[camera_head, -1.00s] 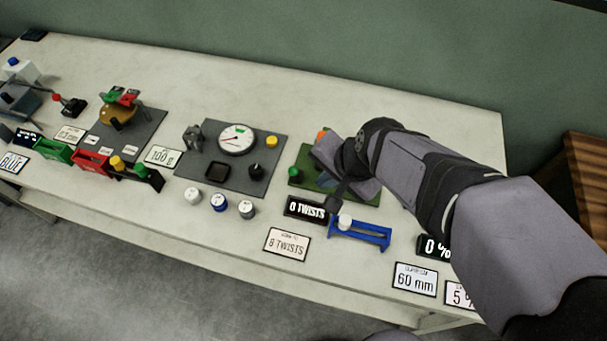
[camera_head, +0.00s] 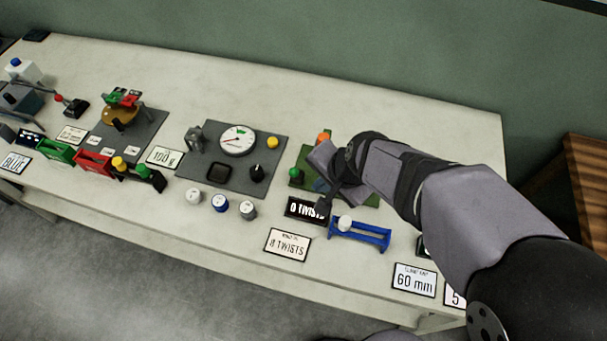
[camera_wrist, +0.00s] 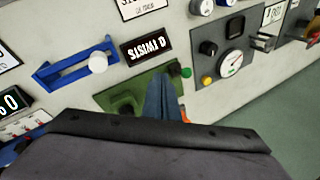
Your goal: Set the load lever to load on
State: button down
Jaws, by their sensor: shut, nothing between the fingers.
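An orange knob (camera_head: 324,137), likely the load lever's handle, stands at the back of a green plate (camera_head: 304,160); no label on it can be read. In the wrist view, a bit of orange (camera_wrist: 186,117) shows beside my fingers, and its lower part is hidden. A green button (camera_head: 296,174) sits at the plate's left side. My gripper (camera_head: 321,186) is shut and empty over the plate, in front of the orange knob. In the wrist view, its bluish fingers (camera_wrist: 161,80) are together above the green plate; I cannot tell whether they touch anything.
A display reading 0 TWISTS (camera_head: 305,209) and a blue slider frame with a white knob (camera_head: 360,232) lie in front of the plate. A grey panel with a dial (camera_head: 237,139) is to the left. The table's back strip is clear.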

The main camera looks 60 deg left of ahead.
aim_at(295, 175)
jog(key=p+x, duration=0.1)
jog(key=x, duration=0.5)
jog(key=shift+s+a+p, duration=0.15)
jog(key=shift+a+p, duration=0.5)
jog(key=shift+a, duration=0.35)
jog(key=shift+s+a+p, duration=0.2)
jog(key=shift+a+p, duration=0.45)
jog(key=shift+a, duration=0.35)
